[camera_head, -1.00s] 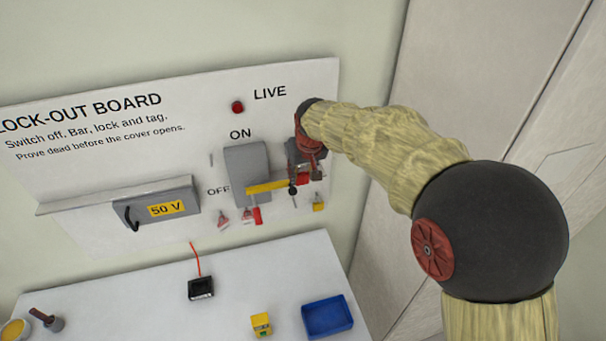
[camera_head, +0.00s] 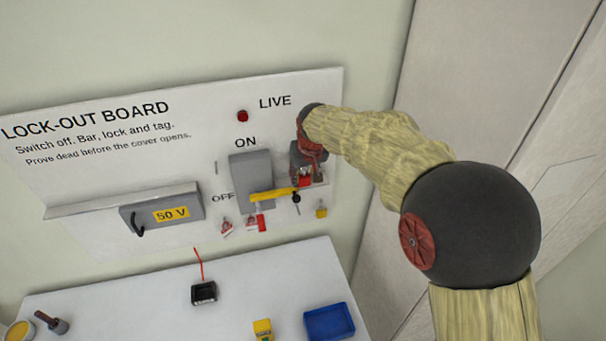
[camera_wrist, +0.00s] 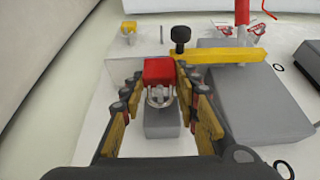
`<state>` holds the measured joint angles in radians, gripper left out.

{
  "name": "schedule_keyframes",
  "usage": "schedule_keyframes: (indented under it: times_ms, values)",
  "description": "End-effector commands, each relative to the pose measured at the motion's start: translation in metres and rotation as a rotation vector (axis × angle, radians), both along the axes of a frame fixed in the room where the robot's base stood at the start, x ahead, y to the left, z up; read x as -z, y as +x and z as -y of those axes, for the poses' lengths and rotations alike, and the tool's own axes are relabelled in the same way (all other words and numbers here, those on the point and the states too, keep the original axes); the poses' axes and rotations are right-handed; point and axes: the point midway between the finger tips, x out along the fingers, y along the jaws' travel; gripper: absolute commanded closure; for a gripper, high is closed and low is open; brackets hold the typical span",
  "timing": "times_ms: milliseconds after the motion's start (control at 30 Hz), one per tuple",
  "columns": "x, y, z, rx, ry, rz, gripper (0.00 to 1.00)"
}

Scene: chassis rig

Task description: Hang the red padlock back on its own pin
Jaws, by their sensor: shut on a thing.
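The red padlock (camera_head: 305,181) is held in my gripper (camera_head: 306,178), in front of the right part of the lock-out board (camera_head: 85,187). In the wrist view my gripper (camera_wrist: 160,88) is shut on the red padlock (camera_wrist: 158,71), with its metal shackle toward the camera. A thin bare pin (camera_head: 297,210) stands on the board below the padlock; it also shows faintly in the wrist view (camera_wrist: 161,33), beyond the padlock. The yellow bar (camera_head: 270,195) lies across the grey switch box (camera_head: 250,170), with a black knob (camera_head: 296,198) at its right end.
A yellow padlock (camera_head: 320,211) hangs right of the bare pin. Red-and-white tags (camera_head: 226,224) hang below the switch beside its red handle (camera_head: 261,222). The red lamp (camera_head: 242,116) is above. A blue tray (camera_head: 330,322) and yellow device (camera_head: 262,329) stand on the table.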

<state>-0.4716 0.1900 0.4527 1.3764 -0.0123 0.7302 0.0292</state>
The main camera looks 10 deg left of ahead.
Motion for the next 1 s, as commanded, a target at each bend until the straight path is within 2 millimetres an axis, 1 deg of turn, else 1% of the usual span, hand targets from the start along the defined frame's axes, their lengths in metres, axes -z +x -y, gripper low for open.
schedule_keyframes:
  times_ms: [400,1000]
  values:
    - [-0.003,-0.017,0.008,0.000,0.001,0.002,0.97]
    - [-0.003,-0.041,0.020,0.000,0.001,0.002,0.97]
